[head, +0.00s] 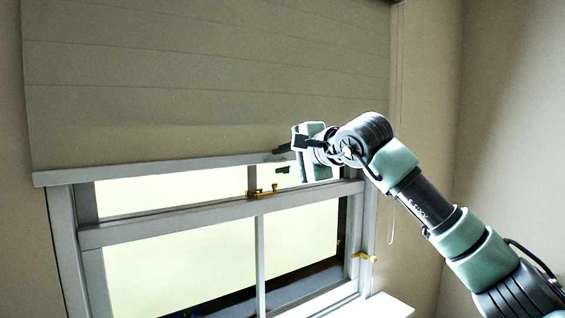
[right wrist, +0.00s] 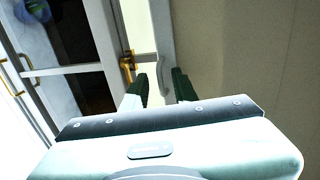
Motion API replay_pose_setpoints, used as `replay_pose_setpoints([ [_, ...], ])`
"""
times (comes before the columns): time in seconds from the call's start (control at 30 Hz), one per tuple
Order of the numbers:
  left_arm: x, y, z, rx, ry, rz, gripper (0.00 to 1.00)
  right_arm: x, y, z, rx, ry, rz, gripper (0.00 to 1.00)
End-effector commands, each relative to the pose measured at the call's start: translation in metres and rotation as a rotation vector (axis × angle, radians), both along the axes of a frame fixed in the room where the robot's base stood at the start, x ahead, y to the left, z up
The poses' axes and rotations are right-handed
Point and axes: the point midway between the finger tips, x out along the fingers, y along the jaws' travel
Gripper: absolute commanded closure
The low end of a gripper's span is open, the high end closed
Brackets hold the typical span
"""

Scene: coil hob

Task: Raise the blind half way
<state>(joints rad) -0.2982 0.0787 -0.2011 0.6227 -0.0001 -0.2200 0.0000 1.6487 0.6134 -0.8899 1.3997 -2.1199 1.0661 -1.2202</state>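The beige blind (head: 200,85) hangs over the upper part of the window in the head view, with its pale bottom rail (head: 120,172) just above the middle of the window. My right gripper (head: 283,158) is at the right part of this rail, with one dark finger above it and one below. In the right wrist view the two fingers (right wrist: 162,88) are apart, and the bottom rail (right wrist: 161,45) runs into the gap between them. I cannot tell whether they touch it. My left gripper is in neither view.
The white window frame (head: 175,222) has a brass latch (head: 262,191) below the blind and a brass handle (head: 365,257) at its right. A thin cord loop (head: 391,238) hangs right of the window, behind my right arm. A white sill (head: 385,308) is below.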

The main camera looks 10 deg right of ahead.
Motion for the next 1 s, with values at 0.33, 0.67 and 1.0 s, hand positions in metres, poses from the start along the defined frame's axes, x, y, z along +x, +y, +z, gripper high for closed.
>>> replay_pose_setpoints([
  [0.33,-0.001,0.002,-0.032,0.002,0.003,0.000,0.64,-0.051,-0.020,0.012,0.000,-0.004,-0.002,0.72],
  [0.67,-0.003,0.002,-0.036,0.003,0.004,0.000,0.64,-0.066,-0.024,0.019,-0.001,0.000,0.000,0.72],
  [1.0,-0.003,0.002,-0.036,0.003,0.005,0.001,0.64,-0.065,-0.018,0.015,0.011,0.003,0.016,0.72],
])
